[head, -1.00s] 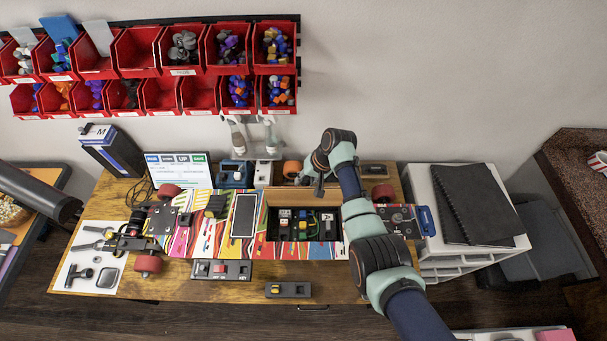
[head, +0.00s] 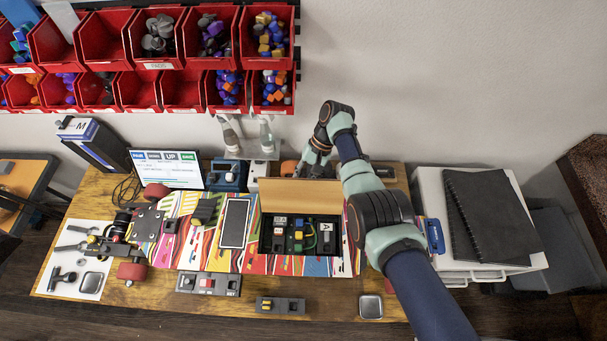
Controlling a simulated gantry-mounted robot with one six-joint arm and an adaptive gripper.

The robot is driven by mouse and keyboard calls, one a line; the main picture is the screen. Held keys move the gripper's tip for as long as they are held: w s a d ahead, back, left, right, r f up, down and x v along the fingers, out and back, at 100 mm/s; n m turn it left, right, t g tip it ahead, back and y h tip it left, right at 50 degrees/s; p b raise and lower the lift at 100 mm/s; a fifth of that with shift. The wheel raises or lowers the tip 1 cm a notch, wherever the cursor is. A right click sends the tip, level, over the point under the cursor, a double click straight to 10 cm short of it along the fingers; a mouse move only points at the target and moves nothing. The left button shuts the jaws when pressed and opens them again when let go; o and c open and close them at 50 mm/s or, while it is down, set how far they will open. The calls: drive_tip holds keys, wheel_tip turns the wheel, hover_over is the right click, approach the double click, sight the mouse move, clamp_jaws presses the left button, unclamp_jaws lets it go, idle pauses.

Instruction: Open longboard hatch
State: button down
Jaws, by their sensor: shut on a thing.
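The longboard (head: 188,238) lies upside down across the wooden bench, its colourful graphic side up. Its hatch lid (head: 300,194) stands raised along the back edge of the open compartment, with its plain brown inner face toward me. The compartment (head: 300,235) shows dark modules, wires and a part marked "A". My gripper (head: 317,168) is behind the lid's top edge and is shut on the hatch lid. Its fingertips are partly hidden by the lid.
A phone-like panel (head: 236,222) lies on the board left of the compartment. Switch blocks (head: 208,284) and (head: 281,305) sit in front. A screen (head: 167,169) and bottles (head: 266,137) stand behind. Red bins (head: 162,38) hang on the wall. My arm covers the board's right end.

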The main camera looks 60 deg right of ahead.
drive_tip(key=c, duration=0.9)
unclamp_jaws()
drive_tip(key=shift+a, duration=0.1)
drive_tip(key=v, duration=1.2)
